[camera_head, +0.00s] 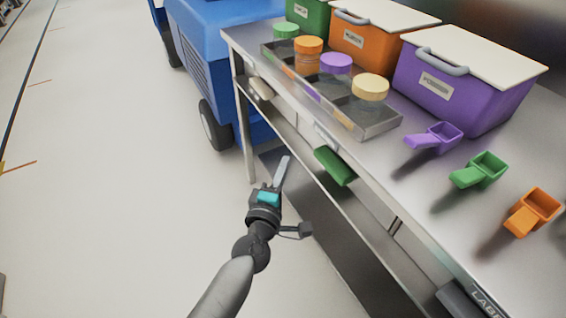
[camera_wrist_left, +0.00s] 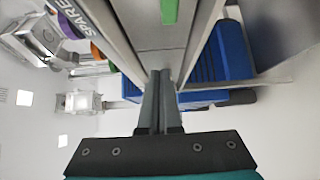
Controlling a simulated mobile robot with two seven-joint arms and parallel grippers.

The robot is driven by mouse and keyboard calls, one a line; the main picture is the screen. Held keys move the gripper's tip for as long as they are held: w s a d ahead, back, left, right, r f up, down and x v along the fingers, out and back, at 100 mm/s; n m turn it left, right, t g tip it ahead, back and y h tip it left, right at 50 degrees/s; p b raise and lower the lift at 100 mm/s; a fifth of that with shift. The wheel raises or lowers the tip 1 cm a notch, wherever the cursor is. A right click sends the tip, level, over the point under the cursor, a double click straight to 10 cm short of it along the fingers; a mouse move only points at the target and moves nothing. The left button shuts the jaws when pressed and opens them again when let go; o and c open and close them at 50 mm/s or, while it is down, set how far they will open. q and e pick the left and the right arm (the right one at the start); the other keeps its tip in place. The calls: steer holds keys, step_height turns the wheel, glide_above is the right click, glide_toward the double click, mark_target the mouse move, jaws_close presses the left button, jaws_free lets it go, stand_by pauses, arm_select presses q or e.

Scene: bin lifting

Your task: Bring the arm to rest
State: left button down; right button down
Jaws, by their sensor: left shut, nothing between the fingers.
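My left arm comes in from the bottom of the head view. Its gripper (camera_head: 282,172) is shut and empty, beside the front of the steel workbench (camera_head: 372,190) and apart from the things on its top. In the left wrist view the two fingers (camera_wrist_left: 160,100) lie together with nothing between them. My right gripper is in neither view.
On the bench stand a purple bin (camera_head: 470,95), an orange bin (camera_head: 375,45), a tray of jars (camera_head: 380,128) and purple, green (camera_head: 480,168) and orange scoops. A blue vehicle (camera_head: 205,60) is behind. Floor at left (camera_head: 110,170) is clear.

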arm_select(q)
steer(key=shift+s, duration=0.2)
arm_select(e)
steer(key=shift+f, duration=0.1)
